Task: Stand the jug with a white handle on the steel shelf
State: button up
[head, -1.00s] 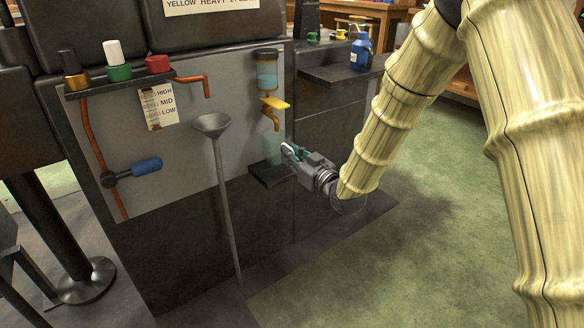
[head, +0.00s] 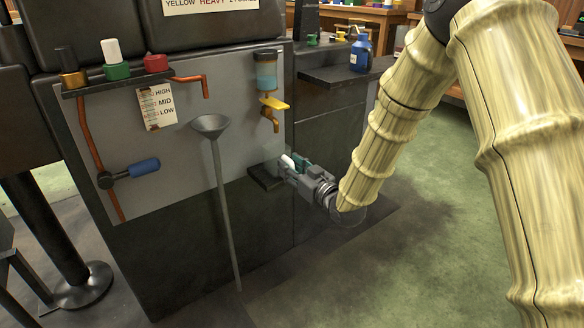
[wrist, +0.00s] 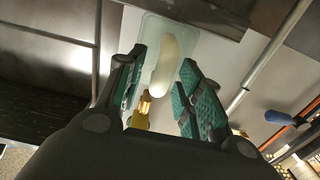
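The jug has a pale see-through body (wrist: 151,34) and a thick white handle (wrist: 166,66). In the wrist view the handle lies between my gripper's (wrist: 162,62) green-padded fingers, with gaps showing beside it. The gripper is open. In the head view my gripper (head: 292,163) is at the small dark ledge (head: 264,177) under the yellow-levered tap (head: 272,104); the white handle (head: 287,161) shows at its fingers. The jug's body is mostly hard to see there. A dark metal shelf (head: 325,77) juts out at upper right; I cannot tell whether it is the steel shelf.
A blue bottle (head: 361,52) stands on the upper-right shelf, whose front left part is bare. A grey funnel on a tall pole (head: 211,126) stands left of my gripper. A blue-handled lever (head: 144,167) is farther left. The green floor at right is clear.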

jog(key=shift+r, duration=0.15)
jog(key=p+v, duration=0.3)
jog(key=v, duration=0.9)
jog(key=shift+p, duration=0.35)
jog(key=s+d+f+m+g+h, duration=0.2)
jog(key=s+d+f+g+h, duration=0.3)
jog(key=f, duration=0.7)
jog(key=s+d+f+m+g+h, duration=0.1)
jog(key=s+d+f+m, duration=0.1)
jog(key=s+f, duration=0.85)
jog(key=s+d+f+m+g+h, duration=0.1)
jog(key=s+d+f+g, duration=0.2)
jog(key=s+f, duration=0.2)
jog(key=s+d+f+m+g+h, duration=0.1)
jog(key=s+f, duration=0.5)
jog(key=s, duration=0.6)
jog(key=s+d+f+m+g+h, duration=0.1)
jog(key=s+d+f+g, duration=0.3)
jog(key=s, duration=0.5)
jog(key=shift+s+d+f+m+g+h, duration=0.25)
jog(key=shift+d+f+m+g+h, duration=0.05)
jog(key=shift+f+h, duration=0.6)
